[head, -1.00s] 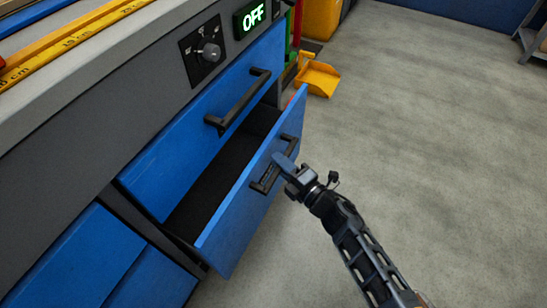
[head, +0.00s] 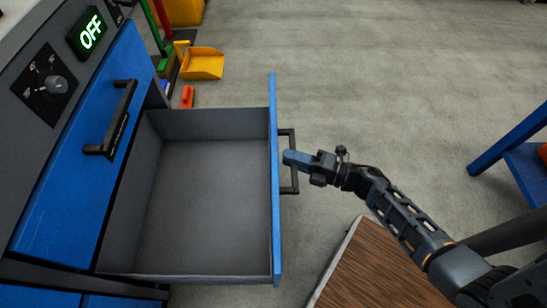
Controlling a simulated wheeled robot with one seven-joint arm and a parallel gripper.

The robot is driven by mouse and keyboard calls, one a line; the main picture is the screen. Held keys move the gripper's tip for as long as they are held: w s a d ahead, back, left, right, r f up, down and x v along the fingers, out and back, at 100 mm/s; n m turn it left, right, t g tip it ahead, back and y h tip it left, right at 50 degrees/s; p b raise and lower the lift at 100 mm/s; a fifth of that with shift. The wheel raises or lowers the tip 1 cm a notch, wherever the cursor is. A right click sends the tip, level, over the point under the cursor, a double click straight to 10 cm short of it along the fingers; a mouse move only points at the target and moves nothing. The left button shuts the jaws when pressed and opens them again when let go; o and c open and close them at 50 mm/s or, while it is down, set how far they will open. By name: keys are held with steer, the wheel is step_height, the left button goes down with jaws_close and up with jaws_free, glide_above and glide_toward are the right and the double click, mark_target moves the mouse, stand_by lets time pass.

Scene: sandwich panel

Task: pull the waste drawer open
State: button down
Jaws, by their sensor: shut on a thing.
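The waste drawer (head: 274,240) has a blue front and a grey inside. It stands well out from the cabinet, and its inside (head: 205,190) looks empty. Its black bar handle (head: 293,184) is on the right side of the front. My gripper (head: 292,158) reaches in from the right and is shut on this handle, with its fingertips over the bar near the drawer front. The fingertips hide the part of the handle they hold.
A closed blue drawer (head: 68,165) with a black handle is above on the cabinet. A knob (head: 56,85) and a green OFF display (head: 90,31) are on the panel. A yellow dustpan (head: 202,63) lies on the floor. A wooden-topped surface (head: 375,265) is at the bottom. A blue frame (head: 510,140) stands right.

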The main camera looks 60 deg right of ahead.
steer(key=shift+s+d, duration=0.3)
steer(key=shift+s, duration=0.2)
steer(key=c, duration=1.1)
jaws_free()
steer(key=shift+v, duration=3.85)
